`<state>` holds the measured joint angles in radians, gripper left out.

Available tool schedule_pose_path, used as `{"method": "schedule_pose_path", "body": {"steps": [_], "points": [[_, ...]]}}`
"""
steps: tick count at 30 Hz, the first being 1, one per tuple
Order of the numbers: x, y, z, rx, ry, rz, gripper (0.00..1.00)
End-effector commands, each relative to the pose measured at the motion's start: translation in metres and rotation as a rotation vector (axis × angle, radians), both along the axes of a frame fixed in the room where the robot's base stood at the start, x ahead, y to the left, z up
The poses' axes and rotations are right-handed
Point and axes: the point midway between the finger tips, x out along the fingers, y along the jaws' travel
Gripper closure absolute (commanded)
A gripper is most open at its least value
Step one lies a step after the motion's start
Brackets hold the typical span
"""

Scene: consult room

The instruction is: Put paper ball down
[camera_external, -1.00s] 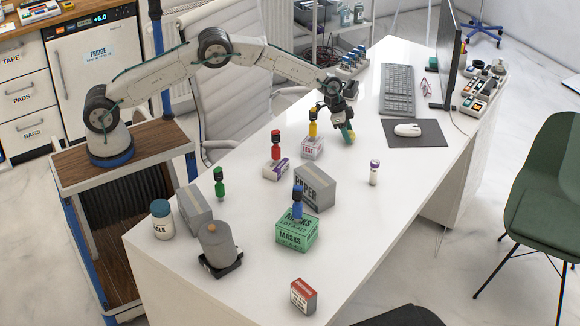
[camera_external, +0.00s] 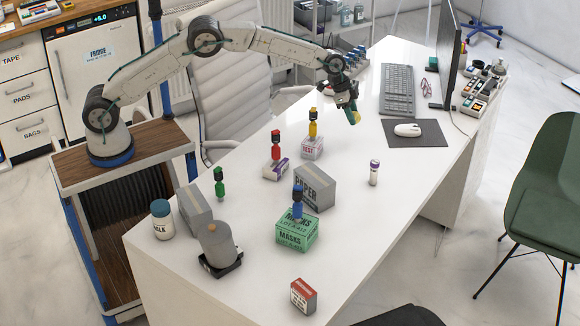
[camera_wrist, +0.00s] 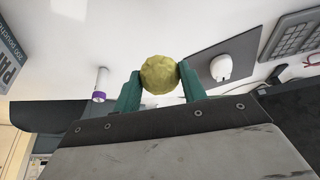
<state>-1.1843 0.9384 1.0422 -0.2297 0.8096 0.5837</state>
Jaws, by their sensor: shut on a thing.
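A crumpled yellow-green paper ball (camera_wrist: 160,75) is held between the two green fingertips of my gripper (camera_wrist: 158,82) in the wrist view. In the external view my gripper (camera_external: 352,114) hangs over the white desk (camera_external: 400,180), left of the mouse pad, and the paper ball (camera_external: 354,117) shows small at its tip. The gripper is shut on the ball. The ball appears to be above the desk top, but the exact gap cannot be told.
A mouse (camera_external: 407,130) on a dark pad (camera_external: 428,139) and a keyboard (camera_external: 398,90) lie to the right. A small purple-capped bottle (camera_external: 374,173) stands nearer the front. Desk between bottle and pad is clear.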

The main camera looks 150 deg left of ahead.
Motion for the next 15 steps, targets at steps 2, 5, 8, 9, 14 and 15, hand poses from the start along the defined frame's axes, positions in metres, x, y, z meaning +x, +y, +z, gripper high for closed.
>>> {"method": "schedule_pose_path", "body": {"steps": [2,5,8,9,14,15], "points": [[0.034,-0.024,0.005,0.002,0.006,-0.043,0.82],[0.069,-0.055,0.007,0.003,0.014,-0.066,0.82],[0.095,-0.082,0.006,0.002,0.017,-0.066,0.82],[0.101,-0.091,0.005,0.000,0.019,-0.060,0.82],[0.113,-0.114,-0.004,-0.004,0.017,-0.009,0.82],[0.111,-0.116,-0.007,-0.007,0.015,0.010,0.82]]}}
